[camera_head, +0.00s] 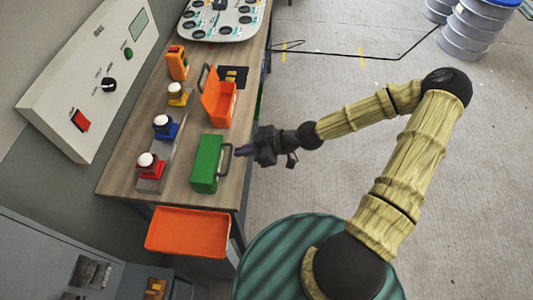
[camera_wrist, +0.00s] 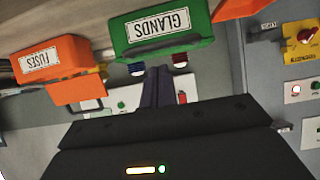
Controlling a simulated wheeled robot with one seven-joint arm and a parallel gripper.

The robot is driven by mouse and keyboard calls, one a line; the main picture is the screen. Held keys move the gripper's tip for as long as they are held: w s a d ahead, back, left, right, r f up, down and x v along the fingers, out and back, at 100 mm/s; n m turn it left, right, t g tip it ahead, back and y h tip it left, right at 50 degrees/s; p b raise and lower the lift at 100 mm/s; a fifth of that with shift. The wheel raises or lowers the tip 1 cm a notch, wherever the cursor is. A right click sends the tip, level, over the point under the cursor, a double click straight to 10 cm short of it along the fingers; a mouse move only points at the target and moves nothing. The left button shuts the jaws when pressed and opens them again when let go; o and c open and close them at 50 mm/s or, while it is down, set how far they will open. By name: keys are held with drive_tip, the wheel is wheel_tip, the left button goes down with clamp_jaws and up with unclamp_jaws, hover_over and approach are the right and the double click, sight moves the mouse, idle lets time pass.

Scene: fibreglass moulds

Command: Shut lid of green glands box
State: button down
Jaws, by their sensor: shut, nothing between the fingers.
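The green glands box (camera_head: 206,163) stands on the near part of the wooden bench, with a dark handle on its right side. Its lid looks down, with no open interior showing. In the wrist view the green box (camera_wrist: 190,45) is at top centre, its GLANDS label upside down. My gripper (camera_head: 240,152) is shut and empty, just right of the box beside the handle. Its dark fingers (camera_wrist: 157,88) point toward the box in the wrist view; whether they touch it I cannot tell.
An orange box (camera_head: 222,110) with its lid raised stands behind the green one; its label reads FUSES (camera_wrist: 40,60). Red, blue and yellow button units (camera_head: 150,165) line the bench's left side. An orange tray (camera_head: 187,232) sits below the near bench edge.

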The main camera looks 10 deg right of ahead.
drive_tip(key=s+d+b, duration=0.1)
drive_tip(key=d, duration=0.5)
drive_tip(key=shift+s+d+f, duration=0.15)
drive_tip(key=shift+f, duration=0.3)
drive_tip(key=s+d+f+m+g+h, duration=0.4)
drive_tip(key=s+d+m+h, duration=0.15)
drive_tip(key=s+h, duration=0.25)
drive_tip(key=d+r+m+t+h, duration=0.2)
drive_tip(key=r+m, duration=0.3)
drive_tip(key=r, duration=0.3)
drive_tip(key=w+d+r+m+t+h, duration=0.1)
drive_tip(key=d+r+m+t+h, duration=0.1)
drive_tip(key=r+m, duration=0.3)
drive_tip(key=w+v, duration=0.1)
drive_tip(key=v, duration=0.3)
